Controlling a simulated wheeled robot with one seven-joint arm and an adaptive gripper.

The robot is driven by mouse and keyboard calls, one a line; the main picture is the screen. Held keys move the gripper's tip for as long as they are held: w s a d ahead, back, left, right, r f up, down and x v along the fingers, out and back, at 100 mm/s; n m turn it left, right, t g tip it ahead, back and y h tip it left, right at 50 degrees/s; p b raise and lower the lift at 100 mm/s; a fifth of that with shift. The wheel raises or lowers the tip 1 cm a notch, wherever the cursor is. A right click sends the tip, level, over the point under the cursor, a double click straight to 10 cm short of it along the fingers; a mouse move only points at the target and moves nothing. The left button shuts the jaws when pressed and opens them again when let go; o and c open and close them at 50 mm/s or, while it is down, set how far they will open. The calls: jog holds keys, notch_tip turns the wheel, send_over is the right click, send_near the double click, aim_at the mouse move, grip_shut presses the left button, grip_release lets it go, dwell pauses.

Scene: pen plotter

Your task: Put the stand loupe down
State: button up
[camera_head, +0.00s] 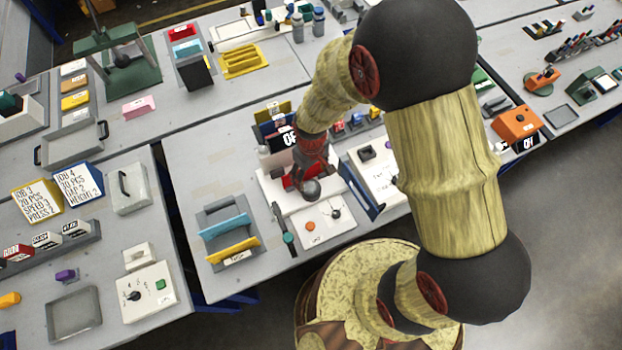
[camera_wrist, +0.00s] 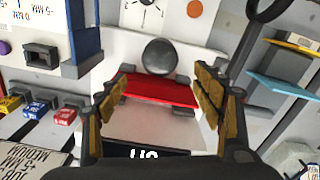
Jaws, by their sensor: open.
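My gripper (camera_head: 310,175) is over the white plotter (camera_head: 272,187) on the middle table. In the wrist view my gripper (camera_wrist: 163,92) has its two fingers spread wide, with nothing pinched between them. A dark grey ball-shaped piece (camera_wrist: 158,55) shows just beyond the fingertips and also in the head view (camera_head: 311,190). A red bar (camera_wrist: 150,88) with grey ends lies across the white surface between the fingers. I cannot make out the stand loupe for sure; the grey round piece may be part of it or of the plotter.
A dark display (camera_wrist: 145,154) stands close to the gripper. A white control panel (camera_head: 312,226) with an orange button lies in front of the plotter. A grey rack (camera_head: 217,215) with blue and yellow bars is on the left; bare table lies beyond it.

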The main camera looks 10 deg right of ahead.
jog(key=s+d+r+m+t, duration=0.1)
jog(key=d+r, duration=0.2)
jog(key=r, duration=0.6)
jog(key=s+d+r+m+t, duration=0.1)
jog(key=d+r+m+t, duration=0.15)
jog(key=r, duration=0.75)
jog(key=s+d+r+m, duration=0.1)
jog(key=s+d+r, duration=0.15)
jog(key=r, duration=0.65)
jog(key=s+d+r+m+t, duration=0.1)
jog(key=s+d+r, duration=0.3)
jog(key=s+r, duration=0.4)
jog(key=shift+m+t, duration=0.35)
jog(key=shift+t, duration=0.2)
jog(key=shift+f, duration=0.1)
notch_tip(320, 180, down, 12)
jog(key=b, duration=1.1)
jog(key=shift+r+b, duration=0.25)
jog(key=shift+b, duration=0.1)
